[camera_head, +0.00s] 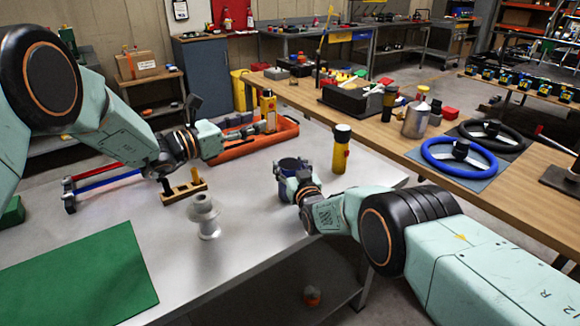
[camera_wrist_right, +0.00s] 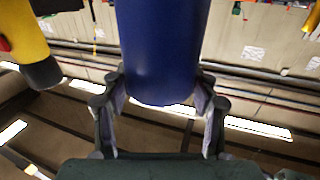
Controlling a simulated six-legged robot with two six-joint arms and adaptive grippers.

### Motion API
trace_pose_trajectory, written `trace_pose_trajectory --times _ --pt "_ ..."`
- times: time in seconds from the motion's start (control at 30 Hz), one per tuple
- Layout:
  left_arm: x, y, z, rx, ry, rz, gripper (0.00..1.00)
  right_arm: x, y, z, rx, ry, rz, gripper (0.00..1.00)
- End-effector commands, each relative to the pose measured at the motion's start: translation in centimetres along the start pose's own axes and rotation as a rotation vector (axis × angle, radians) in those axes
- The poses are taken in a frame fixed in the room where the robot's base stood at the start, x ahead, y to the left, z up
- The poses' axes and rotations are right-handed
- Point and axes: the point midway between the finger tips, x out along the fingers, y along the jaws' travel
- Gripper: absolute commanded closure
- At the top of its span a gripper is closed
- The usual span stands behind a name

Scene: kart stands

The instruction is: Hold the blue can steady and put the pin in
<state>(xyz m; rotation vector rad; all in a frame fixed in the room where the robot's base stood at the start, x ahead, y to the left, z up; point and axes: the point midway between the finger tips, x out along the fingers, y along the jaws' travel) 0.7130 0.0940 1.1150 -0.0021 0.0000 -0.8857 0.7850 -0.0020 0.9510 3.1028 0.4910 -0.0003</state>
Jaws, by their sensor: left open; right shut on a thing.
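The blue can (camera_head: 284,187) stands on the grey metal table, and its open dark top shows in the head view. My right gripper (camera_head: 296,184) is shut on the can from the right. The right wrist view shows the can's blue wall (camera_wrist_right: 160,50) between both fingers. My left gripper (camera_head: 168,186) is open, pointing down at a small wooden block (camera_head: 184,198) with upright pegs. Its fingers are small and partly hidden there, and I cannot tell whether they touch a peg. I cannot tell which peg is the pin.
A grey spool-like part (camera_head: 205,216) stands in front of the wooden block. A yellow torch (camera_head: 341,150) stands behind the can. An orange tray (camera_head: 262,141) lies at the back edge. A green mat (camera_head: 80,275) covers the front left. The table between spool and can is clear.

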Motion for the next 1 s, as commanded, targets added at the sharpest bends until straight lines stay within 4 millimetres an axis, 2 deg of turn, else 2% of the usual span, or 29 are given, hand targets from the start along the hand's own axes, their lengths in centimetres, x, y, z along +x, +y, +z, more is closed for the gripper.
trace_pose_trajectory --times 0.13,0.17,0.47,0.83,1.0 --pt "0.01 0.02 0.01 0.000 0.000 0.000 0.57 0.02 0.02 -0.06 0.000 0.001 0.000 0.72" --pt "0.01 0.02 0.01 0.000 0.000 0.000 0.57 0.02 0.02 -0.06 0.000 0.001 0.000 0.39" --pt "0.03 0.02 -0.01 0.000 0.000 0.000 0.57 0.01 0.01 -0.04 0.000 0.001 0.000 0.14" --pt "0.04 0.01 -0.01 0.000 0.001 0.000 0.57 -0.06 0.00 -0.01 0.000 0.000 0.000 0.14" --pt "0.04 0.01 -0.01 0.000 0.000 0.000 0.57 -0.69 -0.05 0.04 0.000 -0.001 -0.001 0.14"
